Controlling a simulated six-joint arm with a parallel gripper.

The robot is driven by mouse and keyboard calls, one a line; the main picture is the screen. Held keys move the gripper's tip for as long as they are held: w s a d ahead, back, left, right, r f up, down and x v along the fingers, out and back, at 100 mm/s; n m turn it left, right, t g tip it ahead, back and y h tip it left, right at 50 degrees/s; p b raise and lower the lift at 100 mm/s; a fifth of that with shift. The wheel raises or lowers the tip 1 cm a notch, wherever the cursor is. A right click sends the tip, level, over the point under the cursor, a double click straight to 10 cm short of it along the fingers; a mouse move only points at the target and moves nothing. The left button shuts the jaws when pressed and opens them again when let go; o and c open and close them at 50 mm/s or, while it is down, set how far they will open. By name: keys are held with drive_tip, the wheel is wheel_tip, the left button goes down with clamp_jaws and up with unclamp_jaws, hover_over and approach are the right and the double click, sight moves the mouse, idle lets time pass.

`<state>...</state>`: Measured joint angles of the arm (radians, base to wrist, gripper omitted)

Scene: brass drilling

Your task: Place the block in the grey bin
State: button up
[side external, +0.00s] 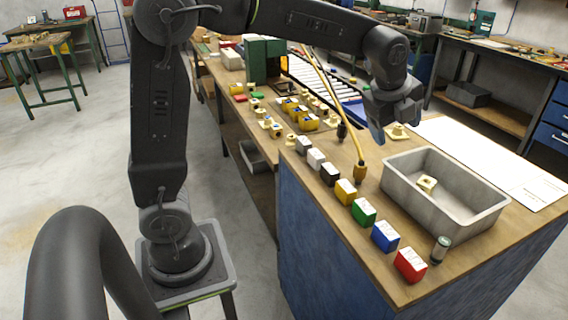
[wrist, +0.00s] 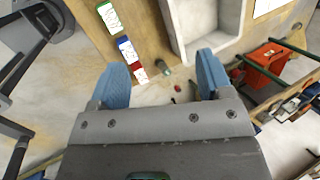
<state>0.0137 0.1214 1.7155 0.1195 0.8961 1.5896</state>
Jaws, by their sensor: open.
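The grey bin (side external: 455,212) stands on the wooden bench top, and part of it shows at the top of the wrist view (wrist: 177,32). A small pale yellowish block (side external: 427,184) lies inside the bin, on its floor. A similar pale block (side external: 398,131) sits on the bench behind the bin, close to my gripper in the picture. My gripper (side external: 394,127) is above the bench, behind the bin's far left corner in the side view. In the wrist view its blue fingers (wrist: 163,80) are spread with nothing held between them. I cannot see a block in the wrist view.
A row of coloured boxes runs left of the bin, ending in a blue one (side external: 385,236) and a red one (side external: 410,265). A small capped vial (side external: 440,250) stands near the bin's front. A yellow cable (side external: 350,115) hangs left of my gripper. White paper (side external: 490,160) lies behind the bin.

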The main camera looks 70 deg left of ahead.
drive_tip(key=s+d+f+n+t+h, duration=0.1)
drive_tip(key=s+f+n, duration=0.1)
drive_tip(key=s+n, duration=1.7)
drive_tip(key=s, duration=0.5)
drive_tip(key=shift+s+f, duration=0.15)
drive_tip(key=shift+s, duration=0.15)
